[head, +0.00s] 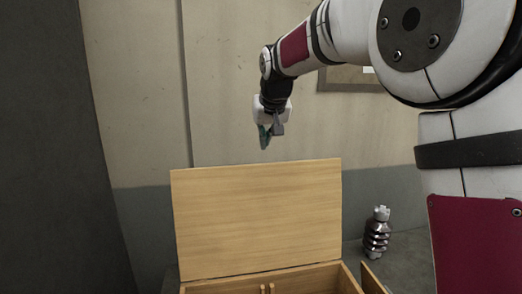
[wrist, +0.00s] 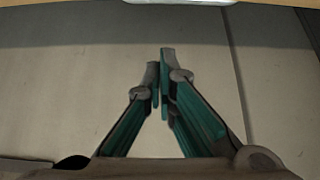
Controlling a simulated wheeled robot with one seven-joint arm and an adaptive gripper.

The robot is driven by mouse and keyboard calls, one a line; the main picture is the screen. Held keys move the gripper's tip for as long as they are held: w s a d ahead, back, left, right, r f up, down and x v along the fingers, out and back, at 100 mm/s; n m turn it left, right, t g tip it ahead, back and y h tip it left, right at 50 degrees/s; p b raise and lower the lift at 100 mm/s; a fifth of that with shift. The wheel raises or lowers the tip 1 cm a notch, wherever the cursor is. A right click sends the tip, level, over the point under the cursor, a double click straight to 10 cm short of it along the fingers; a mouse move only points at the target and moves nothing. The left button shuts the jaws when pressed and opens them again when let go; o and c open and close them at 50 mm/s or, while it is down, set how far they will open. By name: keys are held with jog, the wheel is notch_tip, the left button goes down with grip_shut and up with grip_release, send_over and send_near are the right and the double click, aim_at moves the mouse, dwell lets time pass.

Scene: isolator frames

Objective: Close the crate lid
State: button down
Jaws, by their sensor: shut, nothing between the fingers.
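The wooden crate (head: 265,289) is at the bottom middle of the head view, cut off by the picture's lower edge. Its lid (head: 258,217) stands up at the crate's back edge, so the crate is open. Part of an inner divider shows inside; most of the interior is out of view. My gripper (head: 265,143) hangs above the lid's top edge, pointing down, apart from the lid. In the wrist view my gripper's fingers (wrist: 160,58) are together and hold nothing.
A ribbed insulator-like object (head: 377,232) stands on the floor right of the crate. A framed board (head: 345,78) hangs on the wall behind my arm. A dark grey upright surface (head: 55,150) fills the left side. The space around my gripper looks free.

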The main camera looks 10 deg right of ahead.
jog(key=p+x, duration=0.1)
jog(key=x, duration=0.8)
jog(key=s+p, duration=0.1)
jog(key=s, duration=0.3)
jog(key=shift+r, duration=0.1)
